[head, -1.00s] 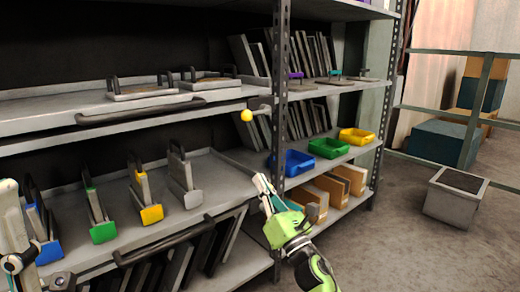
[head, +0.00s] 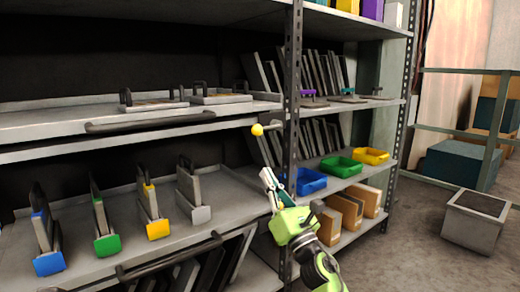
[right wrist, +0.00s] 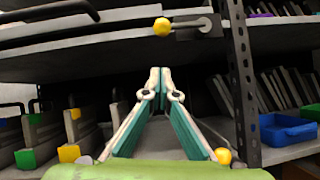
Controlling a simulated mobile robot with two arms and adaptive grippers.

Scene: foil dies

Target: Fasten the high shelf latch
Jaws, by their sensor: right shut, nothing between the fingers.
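The high shelf latch has a round yellow knob (head: 257,130) at the right end of the upper pull-out shelf (head: 50,126), beside the perforated post. In the right wrist view the knob (right wrist: 162,27) sits at the left end of a short grey bolt (right wrist: 190,26). My right gripper (head: 267,174) is shut and empty, below the knob and apart from it. In the right wrist view its fingertips (right wrist: 159,72) point up toward the shelf, under the knob. A second yellow knob (right wrist: 223,156) shows low beside the right finger. My left gripper is out of view.
The lower shelf (head: 100,255) holds several dies with blue, green, yellow and grey fronts. The perforated post (head: 292,80) stands just right of the latch. Blue, green and yellow bins (head: 370,156) sit beyond it.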

